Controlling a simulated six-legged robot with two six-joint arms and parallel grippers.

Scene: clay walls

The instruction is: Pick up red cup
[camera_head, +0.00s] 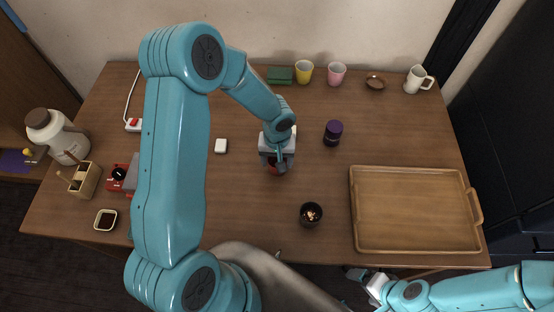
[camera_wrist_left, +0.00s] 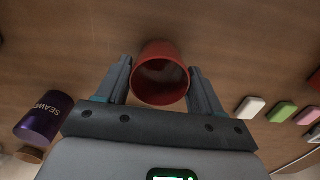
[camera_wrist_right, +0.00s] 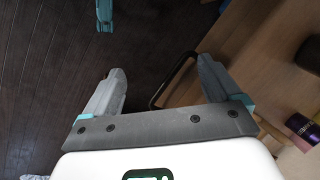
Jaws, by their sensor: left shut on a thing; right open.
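The red cup (camera_wrist_left: 160,75) is between the two fingers of my left gripper (camera_wrist_left: 160,68) in the left wrist view, with its open mouth facing the camera. In the head view the red cup (camera_head: 272,170) is mostly hidden under my left gripper (camera_head: 277,163), near the middle of the table. My left gripper is shut on the cup. I cannot tell whether the cup touches the table.
A purple can (camera_head: 333,133) stands right of the cup and a dark bowl (camera_head: 311,214) in front. A wooden tray (camera_head: 415,170) fills the right side. A white jar (camera_head: 65,142) is at left.

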